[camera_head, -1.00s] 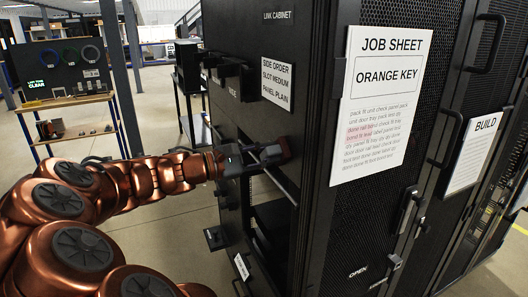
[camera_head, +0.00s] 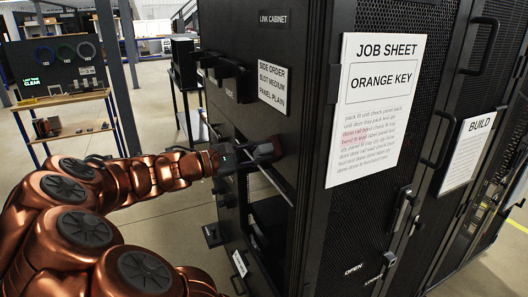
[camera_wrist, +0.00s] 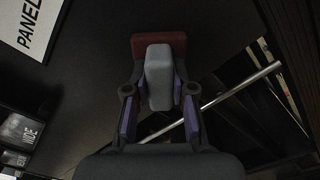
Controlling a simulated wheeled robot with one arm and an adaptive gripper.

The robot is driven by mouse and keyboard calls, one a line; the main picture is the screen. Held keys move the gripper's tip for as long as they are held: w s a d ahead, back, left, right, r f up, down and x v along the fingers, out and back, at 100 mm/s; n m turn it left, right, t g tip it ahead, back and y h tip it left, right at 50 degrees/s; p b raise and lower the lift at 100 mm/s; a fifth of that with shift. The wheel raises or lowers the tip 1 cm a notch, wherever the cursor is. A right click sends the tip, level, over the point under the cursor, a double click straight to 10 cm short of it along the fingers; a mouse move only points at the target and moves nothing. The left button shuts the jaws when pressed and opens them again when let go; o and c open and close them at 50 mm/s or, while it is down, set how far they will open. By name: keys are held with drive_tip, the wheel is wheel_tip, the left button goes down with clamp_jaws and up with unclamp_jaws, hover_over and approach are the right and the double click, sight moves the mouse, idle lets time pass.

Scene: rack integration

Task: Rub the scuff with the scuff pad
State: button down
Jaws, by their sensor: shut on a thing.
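My gripper (camera_head: 246,155) reaches to the open side of the black link cabinet (camera_head: 225,30). It is shut on the scuff pad, a grey block (camera_wrist: 158,78) with a red-brown face (camera_wrist: 140,42) at its far end. In the wrist view the fingers (camera_wrist: 158,95) grip the block from both sides. The pad's face is close to the dark panel; whether it touches cannot be told. A pinkish-red mark (camera_head: 353,142) shows on the job sheet (camera_head: 375,105). No other scuff can be made out; the pad may hide part of the panel.
A metal rail (camera_wrist: 215,102) crosses the opening beside my gripper. Black handles (camera_head: 232,75) stick out above my arm. The side-order label (camera_head: 272,82) is above the gripper. A bench (camera_head: 70,103) stands at the left, with open floor near it.

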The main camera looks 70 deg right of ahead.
drive_tip(key=shift+w+d+p, duration=1.85)
drive_tip(key=shift+w+d, duration=0.65)
drive_tip(key=shift+d, duration=0.25)
drive_tip(key=shift+r+p, duration=0.55)
drive_tip(key=shift+r, duration=0.3)
drive_tip(key=shift+s+a+f+b, duration=0.1)
drive_tip(key=shift+s+a+b, duration=0.5)
drive_tip(key=shift+s+a, duration=1.1)
drive_tip(key=shift+s+a+b, duration=0.6)
drive_tip(key=shift+s+a, duration=0.85)
drive_tip(key=shift+a, duration=0.3)
drive_tip(key=shift+s+a, duration=0.5)
drive_tip(key=shift+a, duration=0.1)
drive_tip(key=shift+s, duration=0.15)
drive_tip(key=shift+w+d+p, duration=1.3)
drive_tip(key=shift+w+d, duration=0.6)
drive_tip(key=shift+d, duration=0.15)
drive_tip(key=shift+w+d+p, duration=1.3)
drive_tip(key=shift+w+d, duration=0.55)
drive_tip(key=shift+d, duration=0.2)
